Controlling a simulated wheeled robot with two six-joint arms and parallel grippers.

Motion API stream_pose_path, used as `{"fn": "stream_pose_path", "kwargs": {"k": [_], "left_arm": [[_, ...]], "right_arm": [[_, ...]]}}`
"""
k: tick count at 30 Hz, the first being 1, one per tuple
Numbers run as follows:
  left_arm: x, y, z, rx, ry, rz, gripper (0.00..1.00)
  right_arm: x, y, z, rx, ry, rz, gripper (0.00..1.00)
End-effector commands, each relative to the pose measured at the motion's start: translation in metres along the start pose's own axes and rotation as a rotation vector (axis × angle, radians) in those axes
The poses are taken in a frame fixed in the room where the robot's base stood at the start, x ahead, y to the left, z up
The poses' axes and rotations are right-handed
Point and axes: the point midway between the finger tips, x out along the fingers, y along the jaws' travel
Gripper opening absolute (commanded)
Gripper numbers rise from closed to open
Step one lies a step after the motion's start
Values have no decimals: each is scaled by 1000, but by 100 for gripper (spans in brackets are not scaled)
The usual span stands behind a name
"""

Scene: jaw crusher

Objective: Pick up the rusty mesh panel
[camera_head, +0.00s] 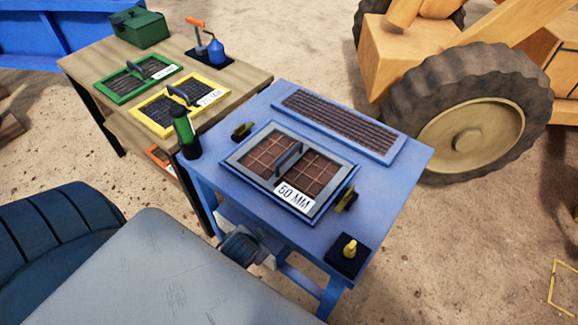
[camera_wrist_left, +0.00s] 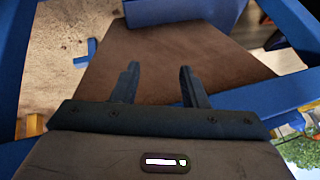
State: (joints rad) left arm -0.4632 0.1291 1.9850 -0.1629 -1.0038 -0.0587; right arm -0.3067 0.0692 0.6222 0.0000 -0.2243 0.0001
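A rusty brown mesh panel (camera_head: 262,155) with a grey frame, a dark handle and a white "50 MM" label lies in a blue frame on the blue table (camera_head: 399,192). A longer rusty mesh strip (camera_head: 338,122) in a blue frame lies behind it; I cannot tell for certain which is meant. In the left wrist view my left gripper (camera_wrist_left: 158,68) is open, its two dark fingers apart with nothing between them. A plain brown surface (camera_wrist_left: 235,72) and blue bars lie beyond it.
Yellow-black clamps (camera_head: 345,198) flank the framed panel. A green bottle (camera_head: 186,132) stands at the table's left corner and a black block with a yellow knob (camera_head: 348,254) at the front. Left is a wooden table with green (camera_head: 118,95) and yellow (camera_head: 160,125) framed panels. A large wheel (camera_head: 470,115) stands right.

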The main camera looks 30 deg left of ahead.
Motion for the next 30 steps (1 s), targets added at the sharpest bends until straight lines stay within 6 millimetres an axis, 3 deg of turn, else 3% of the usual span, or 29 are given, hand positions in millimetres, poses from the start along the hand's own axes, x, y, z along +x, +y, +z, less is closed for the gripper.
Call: {"fn": "stream_pose_path", "kwargs": {"k": [3, 10, 13, 21, 30], "left_arm": [[-28, -9, -18, 1, 32, -19, 40], [-72, -24, -42, 1, 75, -50, 40], [-92, -47, -77, 62, 204, -151, 40], [-74, -69, -122, 224, 392, -304, 40], [-64, -78, -169, 449, 600, -452, 40]], "right_arm": [[3, 2, -2, -1, 2, 3, 36], [6, 11, -7, -5, 9, 12, 36], [8, 13, -8, -6, 10, 14, 36], [7, 13, -8, -6, 10, 14, 36], [7, 9, -7, -4, 10, 10, 36]]}}
